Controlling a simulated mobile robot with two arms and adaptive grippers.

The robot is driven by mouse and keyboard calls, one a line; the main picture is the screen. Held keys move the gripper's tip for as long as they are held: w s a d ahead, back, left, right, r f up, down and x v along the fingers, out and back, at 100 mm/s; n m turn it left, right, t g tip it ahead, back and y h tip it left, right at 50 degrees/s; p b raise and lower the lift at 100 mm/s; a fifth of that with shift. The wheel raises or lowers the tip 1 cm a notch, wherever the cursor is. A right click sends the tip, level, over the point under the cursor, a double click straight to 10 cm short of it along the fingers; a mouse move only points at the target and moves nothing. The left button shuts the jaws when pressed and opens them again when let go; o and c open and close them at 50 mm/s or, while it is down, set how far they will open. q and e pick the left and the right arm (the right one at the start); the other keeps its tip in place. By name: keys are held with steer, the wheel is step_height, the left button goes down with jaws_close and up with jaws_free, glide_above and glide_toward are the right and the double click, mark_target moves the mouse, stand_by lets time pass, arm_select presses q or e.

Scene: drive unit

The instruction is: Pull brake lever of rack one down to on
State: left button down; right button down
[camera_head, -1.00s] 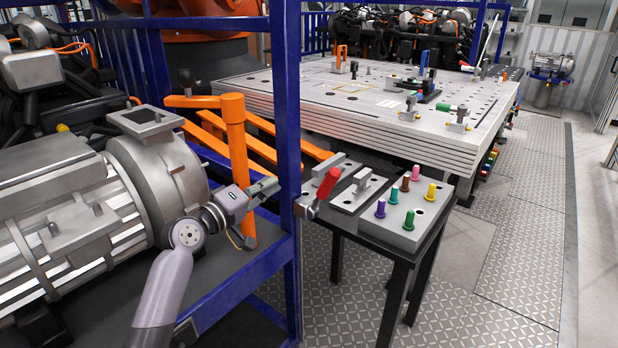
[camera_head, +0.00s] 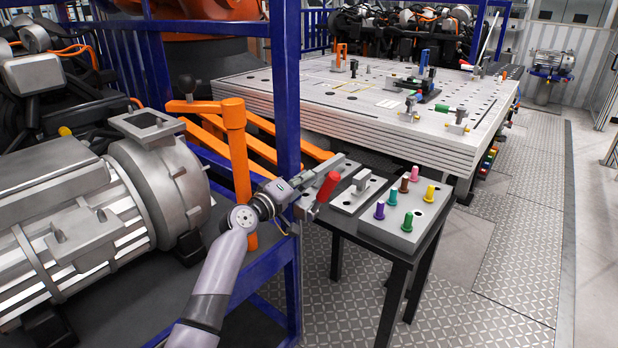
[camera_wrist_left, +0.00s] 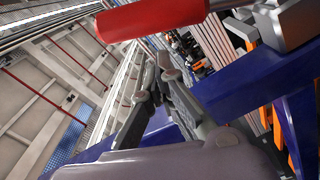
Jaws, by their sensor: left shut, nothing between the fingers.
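A red-handled lever (camera_head: 328,186) sits on a grey metal bracket at the blue rack post (camera_head: 287,120), its handle tilted up to the right. In the left wrist view the red handle (camera_wrist_left: 150,18) crosses the top of the picture, close by. I see no clear contact with the handle. My right gripper is out of view.
An orange post with an arm (camera_head: 235,140) stands left of the blue post. A small black table (camera_head: 385,255) with a peg block (camera_head: 400,240) of several coloured pegs stands right of the lever. A large grey motor (camera_head: 90,215) fills the left. The floor at right is clear.

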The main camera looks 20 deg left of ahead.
arm_select(q)
steer(key=shift+d+f, duration=0.2)
steer(key=shift+d, duration=0.4)
steer(key=shift+s, duration=0.1)
steer(key=shift+s+d+f+m, duration=0.1)
steer(key=shift+d+m, duration=0.25)
steer(key=shift+m, duration=0.05)
